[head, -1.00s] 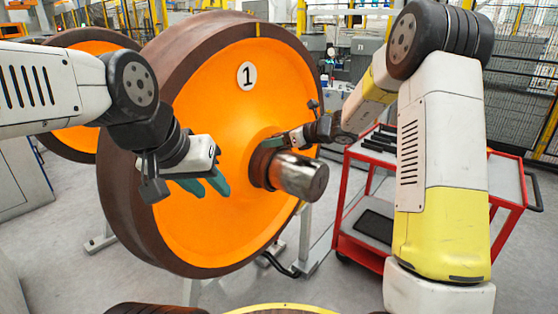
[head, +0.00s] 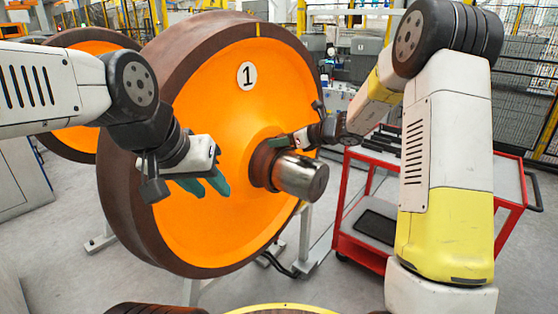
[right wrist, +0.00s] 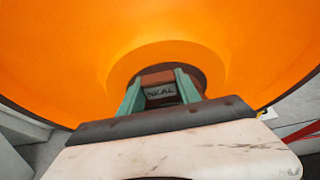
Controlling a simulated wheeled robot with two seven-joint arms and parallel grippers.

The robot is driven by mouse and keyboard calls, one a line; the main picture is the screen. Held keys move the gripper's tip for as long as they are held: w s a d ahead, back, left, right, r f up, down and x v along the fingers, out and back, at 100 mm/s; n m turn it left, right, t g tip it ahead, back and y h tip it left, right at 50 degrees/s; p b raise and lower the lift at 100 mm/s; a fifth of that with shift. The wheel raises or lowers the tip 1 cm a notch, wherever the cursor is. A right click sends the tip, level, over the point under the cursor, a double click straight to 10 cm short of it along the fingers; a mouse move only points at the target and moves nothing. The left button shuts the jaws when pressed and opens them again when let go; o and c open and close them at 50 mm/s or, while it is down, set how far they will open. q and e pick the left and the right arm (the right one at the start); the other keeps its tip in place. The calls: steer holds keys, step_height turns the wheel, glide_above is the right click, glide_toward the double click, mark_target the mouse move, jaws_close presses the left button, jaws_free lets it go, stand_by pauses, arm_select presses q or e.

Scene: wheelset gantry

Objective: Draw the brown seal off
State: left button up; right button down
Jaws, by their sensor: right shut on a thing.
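The brown seal (head: 263,166) is a ring around the shiny steel axle stub (head: 303,177), close to the orange wheel face (head: 220,110). My right gripper (head: 277,144) is shut on the seal's upper edge. In the right wrist view its green fingers (right wrist: 160,92) pinch a block lettered SEAL (right wrist: 160,91), with brown (right wrist: 157,77) behind it. The lower part of the seal is hidden in that view. My left gripper (head: 206,187) is open and empty, in front of the wheel face, left of the axle stub.
A red trolley (head: 345,215) with dark items on top stands to the right. A second orange wheel (head: 75,60) is behind at left. Grey stand legs (head: 304,245) and a dark cable (head: 280,265) are under the wheel. A dark fence (head: 520,80) is at far right.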

mark_target(317, 163)
steer(key=shift+s+d, duration=0.55)
steer(key=shift+d, duration=0.2)
steer(key=shift+s+d, duration=0.5)
steer(key=shift+d, duration=0.2)
steer(key=shift+d, duration=0.1)
steer(key=shift+s+d+r, duration=0.1)
steer(key=shift+s+d, duration=0.65)
steer(key=shift+d, duration=0.25)
steer(key=shift+s+d, duration=0.7)
steer(key=shift+d, duration=0.25)
steer(key=shift+s+d, duration=0.75)
steer(key=shift+d, duration=0.25)
steer(key=shift+s+d, duration=0.75)
steer(key=shift+d, duration=0.25)
steer(key=shift+s+d, duration=0.65)
steer(key=shift+d, duration=0.25)
steer(key=shift+s+d, duration=0.65)
steer(key=shift+d, duration=0.25)
